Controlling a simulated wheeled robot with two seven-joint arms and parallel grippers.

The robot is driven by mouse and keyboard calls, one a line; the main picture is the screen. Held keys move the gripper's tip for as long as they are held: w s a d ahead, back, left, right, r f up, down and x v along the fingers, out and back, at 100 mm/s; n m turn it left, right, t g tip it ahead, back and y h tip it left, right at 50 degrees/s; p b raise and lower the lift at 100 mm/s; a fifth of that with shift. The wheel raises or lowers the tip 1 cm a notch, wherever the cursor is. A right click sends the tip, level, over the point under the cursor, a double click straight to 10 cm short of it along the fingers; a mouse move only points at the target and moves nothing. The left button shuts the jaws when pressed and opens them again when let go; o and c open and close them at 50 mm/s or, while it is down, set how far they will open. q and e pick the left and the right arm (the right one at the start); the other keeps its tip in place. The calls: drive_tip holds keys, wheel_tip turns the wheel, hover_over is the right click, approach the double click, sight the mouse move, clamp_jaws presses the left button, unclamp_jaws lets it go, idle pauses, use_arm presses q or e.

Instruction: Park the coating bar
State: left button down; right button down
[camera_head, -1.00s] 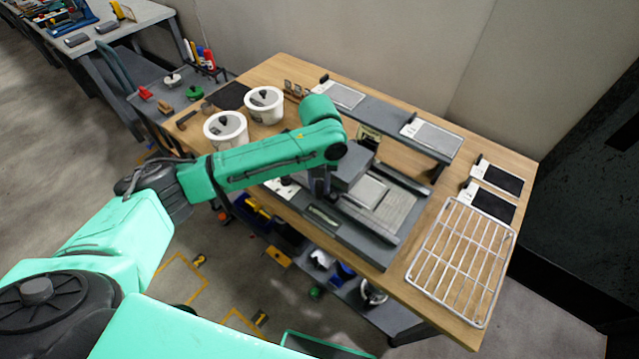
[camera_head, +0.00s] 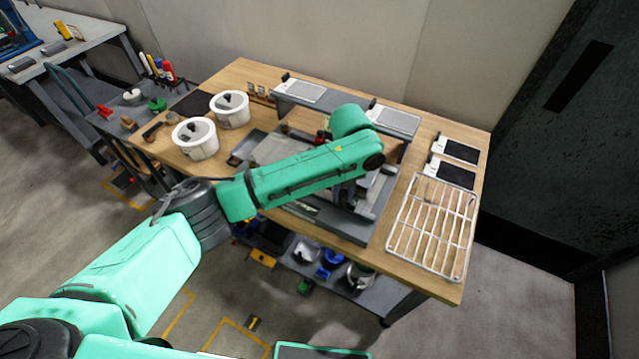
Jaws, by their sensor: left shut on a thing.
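A grey flat coating machine (camera_head: 372,222) sits at the middle of the wooden table. Its light grey bed (camera_head: 272,149) shows left of my left arm. My left gripper (camera_head: 343,194) points down over the right part of the machine, below the green wrist. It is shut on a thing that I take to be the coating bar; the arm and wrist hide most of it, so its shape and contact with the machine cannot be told. My right gripper is not in view.
Behind the machine is a raised grey shelf (camera_head: 340,112) with two light plates. Two white lidded pots (camera_head: 195,138) stand at left. A wire rack (camera_head: 434,226) and two dark-plated white pads (camera_head: 455,151) lie at right. A lower shelf holds several items.

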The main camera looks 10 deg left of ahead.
use_arm(q)
drive_tip(key=shift+s+d, duration=0.25)
drive_tip(key=shift+d, duration=0.4)
drive_tip(key=shift+s+d, duration=0.2)
drive_tip(key=shift+d, duration=0.4)
drive_tip(key=c, duration=0.7)
unclamp_jaws()
drive_tip(key=shift+d, duration=0.2)
drive_tip(key=shift+r, duration=0.1)
wheel_tip(320, 180, up, 14)
drive_tip(key=shift+r+b, duration=0.25)
drive_tip(key=shift+b, duration=0.9)
